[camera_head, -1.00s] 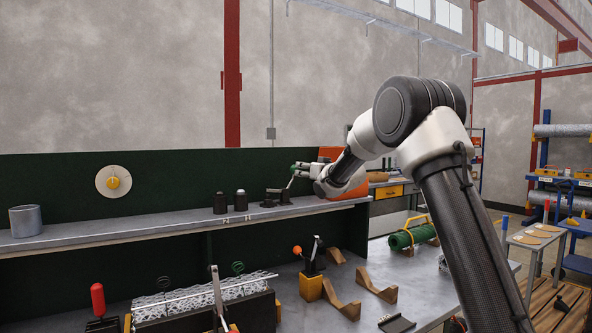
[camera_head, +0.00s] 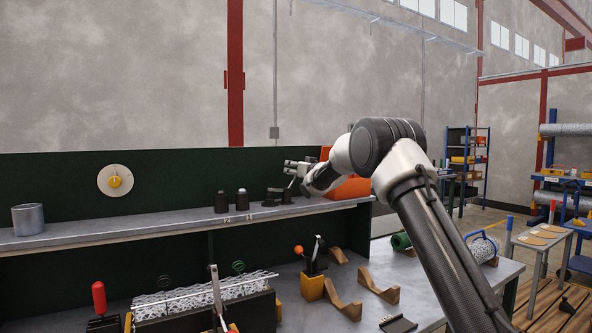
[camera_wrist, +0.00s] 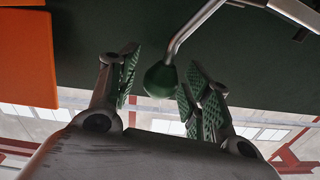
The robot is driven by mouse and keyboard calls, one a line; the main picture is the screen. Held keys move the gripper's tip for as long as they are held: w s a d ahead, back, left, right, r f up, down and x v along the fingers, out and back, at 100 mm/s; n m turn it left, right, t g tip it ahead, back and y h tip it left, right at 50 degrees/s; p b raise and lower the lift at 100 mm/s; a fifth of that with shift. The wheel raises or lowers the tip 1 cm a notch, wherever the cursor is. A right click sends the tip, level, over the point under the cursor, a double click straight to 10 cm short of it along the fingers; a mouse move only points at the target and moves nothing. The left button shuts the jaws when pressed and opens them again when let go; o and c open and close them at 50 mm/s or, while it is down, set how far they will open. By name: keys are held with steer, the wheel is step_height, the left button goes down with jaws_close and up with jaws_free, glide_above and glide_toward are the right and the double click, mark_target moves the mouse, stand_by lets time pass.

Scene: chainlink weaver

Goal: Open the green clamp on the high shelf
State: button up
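The green clamp (camera_head: 276,198) stands at the right part of the high shelf (camera_head: 150,224); its dark base shows in the head view, its knob is hidden there by my gripper (camera_head: 290,167). In the wrist view, the clamp's green ball knob (camera_wrist: 160,80) sits on the end of a bent metal lever (camera_wrist: 192,28). The two fingers of my gripper (camera_wrist: 160,84) stand apart with the knob between their green pads. The knob is very near the right finger; I cannot tell whether it touches. The gripper is not closed on it.
Two dark cylinders (camera_head: 221,203) stand left of the clamp. An orange panel (camera_head: 346,187) stands just right of my gripper and also shows in the wrist view (camera_wrist: 27,58). A grey cup (camera_head: 27,219) stands far left. The lower bench (camera_head: 440,278) holds wooden cradles and a lever clamp.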

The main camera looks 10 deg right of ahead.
jaws_close()
steer(key=d+f+m, duration=0.1)
steer(key=f+m, duration=0.1)
steer(key=m, duration=0.1)
steer(key=w+d+f+m, duration=0.1)
steer(key=d+f+m, duration=0.1)
steer(key=m, duration=0.1)
steer(key=d+f+m, duration=0.1)
steer(key=f+m, duration=0.1)
steer(key=m, duration=0.1)
steer(key=shift+w+d, duration=0.25)
steer(key=shift+d, duration=0.15)
steer(key=shift+w+d+f+m, duration=0.1)
steer(key=shift+d+f+m, duration=0.1)
steer(key=shift+f+m, duration=1.3)
steer(key=shift+r+m, duration=0.1)
steer(key=shift+m, duration=0.2)
steer(key=shift+o, duration=0.2)
jaws_free()
steer(key=shift+r, duration=0.1)
